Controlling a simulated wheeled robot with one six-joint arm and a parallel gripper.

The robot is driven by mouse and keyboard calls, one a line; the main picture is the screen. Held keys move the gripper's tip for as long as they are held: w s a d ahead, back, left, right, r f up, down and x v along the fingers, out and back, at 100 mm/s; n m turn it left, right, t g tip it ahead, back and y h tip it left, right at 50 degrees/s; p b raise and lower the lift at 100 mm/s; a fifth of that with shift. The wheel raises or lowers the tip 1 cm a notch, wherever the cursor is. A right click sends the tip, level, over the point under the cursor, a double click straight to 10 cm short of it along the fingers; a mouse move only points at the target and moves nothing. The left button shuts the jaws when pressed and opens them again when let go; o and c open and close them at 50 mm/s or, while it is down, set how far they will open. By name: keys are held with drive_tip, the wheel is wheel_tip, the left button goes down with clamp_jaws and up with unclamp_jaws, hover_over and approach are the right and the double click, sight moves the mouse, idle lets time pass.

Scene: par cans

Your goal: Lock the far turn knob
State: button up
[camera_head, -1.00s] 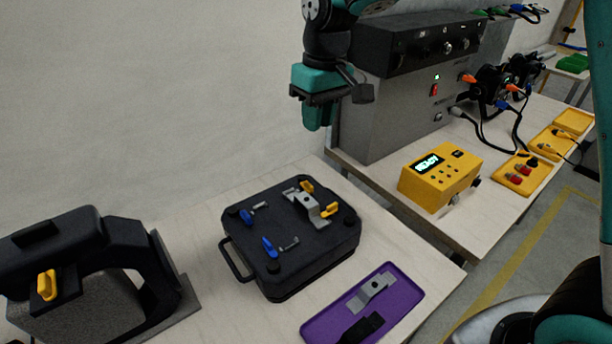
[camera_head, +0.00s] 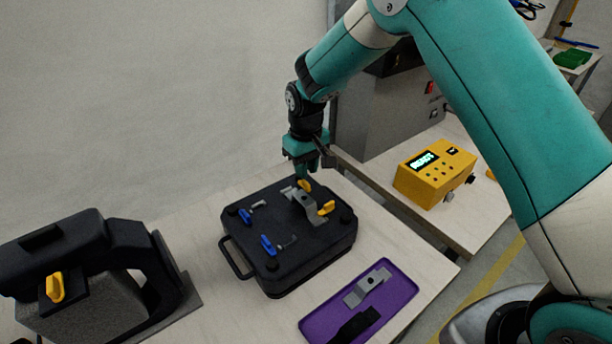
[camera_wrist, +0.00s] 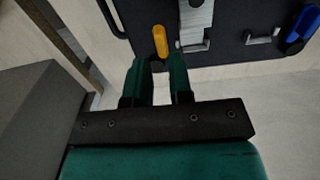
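A black case-like fixture (camera_head: 290,255) lies on the table with a grey metal clamp plate (camera_head: 303,204) on top. A yellow turn knob (camera_head: 305,186) sits at the plate's far end and a second yellow turn knob (camera_head: 326,208) at its near end. My gripper (camera_head: 303,173) points down just above the far yellow knob. In the wrist view, my gripper (camera_wrist: 160,66) has its two green fingers apart, with a gap between them. The far yellow knob (camera_wrist: 160,41) lines up with that gap just beyond the fingertips; contact is not visible.
Blue knobs (camera_head: 267,245) with small metal hooks sit on the fixture's left side. A purple tray (camera_head: 397,299) with a metal part lies at the front right. A black machine (camera_head: 60,250) stands at left; a yellow box (camera_head: 433,174) and grey cabinet stand behind right.

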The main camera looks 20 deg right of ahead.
sight(306, 182)
drive_tip(key=shift+f, duration=2.05)
clamp_jaws()
